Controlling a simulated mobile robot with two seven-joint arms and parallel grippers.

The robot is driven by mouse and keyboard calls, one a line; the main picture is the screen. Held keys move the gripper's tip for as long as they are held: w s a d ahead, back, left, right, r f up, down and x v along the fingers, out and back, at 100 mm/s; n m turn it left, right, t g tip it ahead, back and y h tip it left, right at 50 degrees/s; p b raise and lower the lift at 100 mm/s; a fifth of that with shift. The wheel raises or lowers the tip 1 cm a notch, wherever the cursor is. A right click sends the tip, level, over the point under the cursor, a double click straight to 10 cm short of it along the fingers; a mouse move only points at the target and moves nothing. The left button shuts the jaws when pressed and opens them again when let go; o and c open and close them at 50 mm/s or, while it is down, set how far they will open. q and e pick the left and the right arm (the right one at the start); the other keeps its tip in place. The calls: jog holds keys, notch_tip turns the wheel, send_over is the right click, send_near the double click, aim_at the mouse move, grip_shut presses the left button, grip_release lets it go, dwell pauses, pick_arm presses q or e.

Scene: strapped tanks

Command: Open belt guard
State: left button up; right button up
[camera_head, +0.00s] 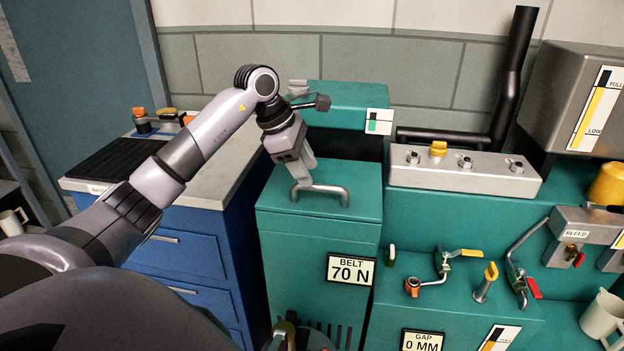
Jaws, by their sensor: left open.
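The belt guard (320,215) is a green box cover with a flat top and a grey bar handle (325,188) on it. Its lid looks closed. A sign reading BELT 70 N (350,270) is on its front. My left gripper (301,172) is open, pointing down at the left part of the handle. The fingers overlap the handle's left end in the picture; I cannot tell whether they touch it.
A taller green block (345,97) stands behind the guard. A grey manifold with knobs (465,172) and a black pipe (510,80) are to the right. Valves with yellow levers (465,253) sit lower right. A blue cabinet (190,255) stands left.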

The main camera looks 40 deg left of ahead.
pick_arm(q)
jog(key=shift+x, duration=1.8)
jog(key=shift+c, duration=0.2)
grip_shut()
jog(key=shift+w+a+r+p, duration=0.15)
jog(key=shift+a+r+p, duration=0.05)
jog(key=shift+r+p, duration=0.4)
jog(key=w+a+r+g+p, duration=0.1)
jog(key=w+r+p, duration=0.2)
jog(key=r+p, duration=0.1)
jog(key=w+a+r+g+h+p, duration=0.1)
jog(key=w+a+r+p, duration=0.1)
jog(key=r+p, duration=0.3)
jog(key=shift+w+a+r+n+p, duration=0.3)
jog(key=shift+w+p, duration=0.2)
jog(key=shift+p, duration=0.2)
jog(key=shift+a, duration=0.15)
